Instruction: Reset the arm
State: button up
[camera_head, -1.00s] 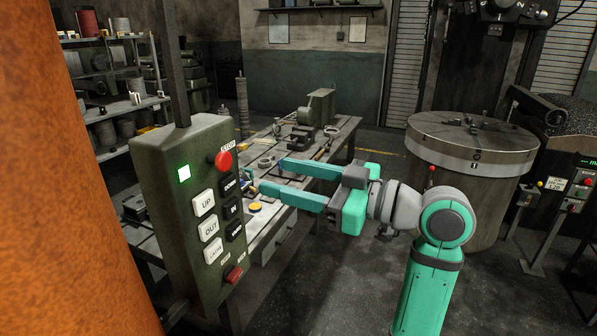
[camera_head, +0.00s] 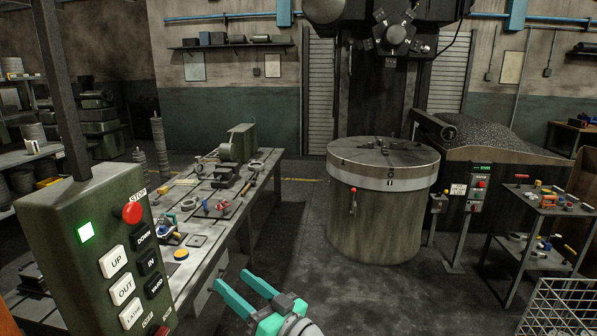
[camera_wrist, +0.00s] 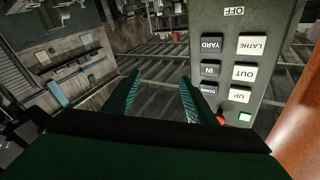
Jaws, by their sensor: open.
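My gripper (camera_head: 246,291) is at the bottom of the head view, its two green fingers apart with nothing between them. It stands to the right of the green control pendant (camera_head: 97,236) and in front of the workbench, touching neither as far as I can see. In the wrist view my gripper (camera_wrist: 160,92) shows open and empty, with the pendant (camera_wrist: 262,75) close at its right. The pendant has a red stop button, a lit green lamp and white and black push buttons. Most of my arm is below the head view.
A long workbench (camera_head: 206,243) with small parts runs along the left. A round machine table (camera_head: 384,158) stands at centre right, with a control post (camera_head: 475,200) beside it. A tool cart (camera_head: 536,209) and a wire basket (camera_head: 560,308) are at right. The floor between is clear.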

jog(key=s+d+f+m+t+h, duration=0.2)
jog(key=f+m+h, duration=0.1)
jog(key=f, duration=0.5)
jog(key=s+d+f+m+t+h, duration=0.2)
jog(key=f+m+h, duration=0.1)
jog(key=f, duration=0.6)
jog(key=s+d+f+m+h, duration=0.3)
jog(key=s+d+f+h, duration=0.2)
jog(key=s+f, duration=0.6)
jog(key=s+d+f+h, duration=0.2)
jog(key=s, duration=0.5)
jog(key=s+d+f+h, duration=0.1)
jog(key=s+d+f, duration=0.15)
jog(key=s, duration=0.45)
jog(key=s+r+n+h, duration=0.1)
jog(key=s+r, duration=0.3)
jog(key=s, duration=1)
jog(key=shift+a+n+g, duration=0.15)
jog(key=shift+n+g, duration=0.25)
jog(key=shift+n, duration=0.3)
